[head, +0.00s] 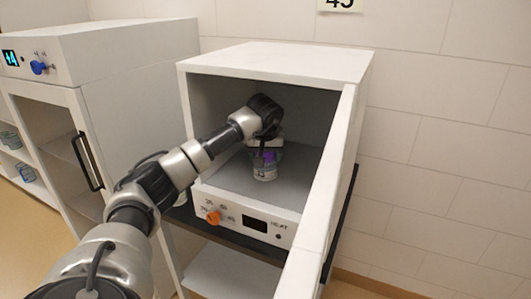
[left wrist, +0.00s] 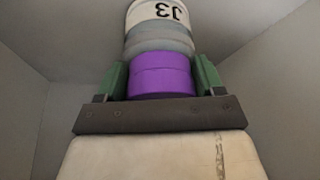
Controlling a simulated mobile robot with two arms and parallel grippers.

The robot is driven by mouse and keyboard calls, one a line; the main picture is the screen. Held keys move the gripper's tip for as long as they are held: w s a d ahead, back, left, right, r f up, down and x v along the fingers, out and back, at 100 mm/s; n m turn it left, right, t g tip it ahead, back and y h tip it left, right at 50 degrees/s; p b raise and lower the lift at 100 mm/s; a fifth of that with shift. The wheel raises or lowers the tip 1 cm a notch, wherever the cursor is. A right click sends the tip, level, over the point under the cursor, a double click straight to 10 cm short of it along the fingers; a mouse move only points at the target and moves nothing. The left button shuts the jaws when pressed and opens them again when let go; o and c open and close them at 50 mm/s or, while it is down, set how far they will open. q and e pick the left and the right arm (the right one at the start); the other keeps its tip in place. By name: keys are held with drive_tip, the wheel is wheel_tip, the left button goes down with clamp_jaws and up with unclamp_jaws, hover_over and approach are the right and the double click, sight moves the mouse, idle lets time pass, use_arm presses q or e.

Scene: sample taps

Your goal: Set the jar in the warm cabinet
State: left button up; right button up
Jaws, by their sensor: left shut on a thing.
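The jar (head: 264,173) is inside the open warm cabinet (head: 275,62), near the middle of its interior. It has a purple band, and its pale label reads J3 in the left wrist view, where the jar (left wrist: 160,40) appears upside down. My left gripper (head: 266,155) reaches into the cabinet from the left and is shut on the jar at the purple part (left wrist: 160,75), with a green finger on each side. Whether the jar touches the cabinet floor (head: 230,180) I cannot tell. My right gripper is not in view.
The cabinet's open door (head: 325,200) stands out at the right. An orange knob (head: 213,217) and a dark display (head: 256,224) are on the front panel marked HEAT. A second white cabinet (head: 100,50) at the left has a blue knob (head: 39,67), a dark handle (head: 87,162) and jars inside.

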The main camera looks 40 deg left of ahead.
use_arm(q)
drive_tip(key=o, duration=1.3)
drive_tip(key=v, duration=0.5)
drive_tip(key=shift+r, duration=0.25)
drive_tip(key=s+d, duration=0.2)
drive_tip(key=s, duration=0.1)
drive_tip(key=s+d+b, duration=0.1)
drive_tip(key=s+d, duration=0.4)
drive_tip(key=s, duration=0.1)
drive_tip(key=shift+s+d+f+b, duration=0.1)
drive_tip(key=shift+s+d+b, duration=0.05)
drive_tip(key=shift+d+b, duration=0.25)
